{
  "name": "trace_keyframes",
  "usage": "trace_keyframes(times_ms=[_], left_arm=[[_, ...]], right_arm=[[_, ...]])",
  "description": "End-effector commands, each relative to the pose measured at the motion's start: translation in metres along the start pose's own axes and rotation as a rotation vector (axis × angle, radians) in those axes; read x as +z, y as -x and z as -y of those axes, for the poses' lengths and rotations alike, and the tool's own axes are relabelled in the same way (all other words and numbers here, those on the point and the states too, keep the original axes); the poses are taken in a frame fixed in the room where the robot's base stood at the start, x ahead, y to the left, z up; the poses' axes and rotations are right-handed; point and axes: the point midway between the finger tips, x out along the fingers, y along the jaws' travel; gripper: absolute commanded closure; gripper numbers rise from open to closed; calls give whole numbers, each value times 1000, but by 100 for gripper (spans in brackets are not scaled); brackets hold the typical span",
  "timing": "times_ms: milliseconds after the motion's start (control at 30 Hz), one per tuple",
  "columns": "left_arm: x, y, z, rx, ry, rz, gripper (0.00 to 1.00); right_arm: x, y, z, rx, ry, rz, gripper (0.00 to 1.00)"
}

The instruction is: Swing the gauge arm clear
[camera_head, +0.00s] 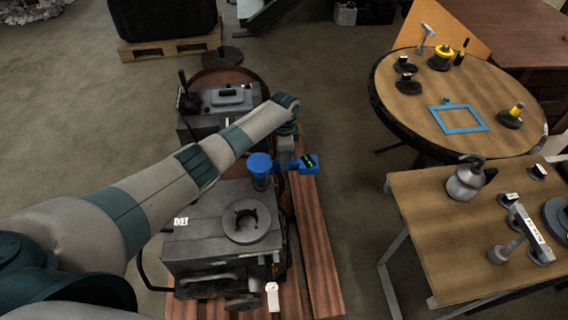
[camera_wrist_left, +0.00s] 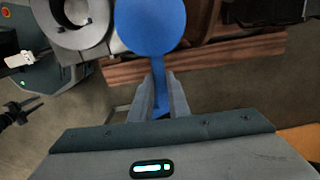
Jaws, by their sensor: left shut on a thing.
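The blue gauge arm (camera_head: 281,167) sits on top of the grey engine block (camera_head: 205,240), at its far right corner. Its round blue cap (camera_head: 260,161) is over the block, and a blue box with green marks (camera_head: 309,164) is at its outer right end. My left gripper (camera_head: 287,164) reaches over the block and is shut on the bar between cap and box. In the left wrist view the blue cap (camera_wrist_left: 150,22) is ahead of my left gripper (camera_wrist_left: 160,98), with the blue bar between its fingers. The bar's far end is hidden there. My right gripper is not in view.
A grey ring (camera_head: 247,221) lies on the block beside the cap. A second grey machine part (camera_head: 222,105) stands behind. Reddish planks (camera_head: 318,250) lie along the right side.

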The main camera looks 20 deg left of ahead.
Motion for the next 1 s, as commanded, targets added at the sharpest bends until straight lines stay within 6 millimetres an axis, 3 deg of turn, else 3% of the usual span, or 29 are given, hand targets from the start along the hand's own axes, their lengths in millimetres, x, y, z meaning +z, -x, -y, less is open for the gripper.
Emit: trace_keyframes(times_ms=[633, 667, 700, 1000], left_arm=[[2, 1, 8, -2, 74, 3, 100], [2, 1, 8, -2, 74, 3, 78], [2, 1, 8, -2, 74, 2, 68], [1, 0, 6, -1, 71, 1, 66]], right_arm=[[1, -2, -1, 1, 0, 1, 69], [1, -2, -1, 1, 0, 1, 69], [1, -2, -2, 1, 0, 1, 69], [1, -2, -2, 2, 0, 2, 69]])
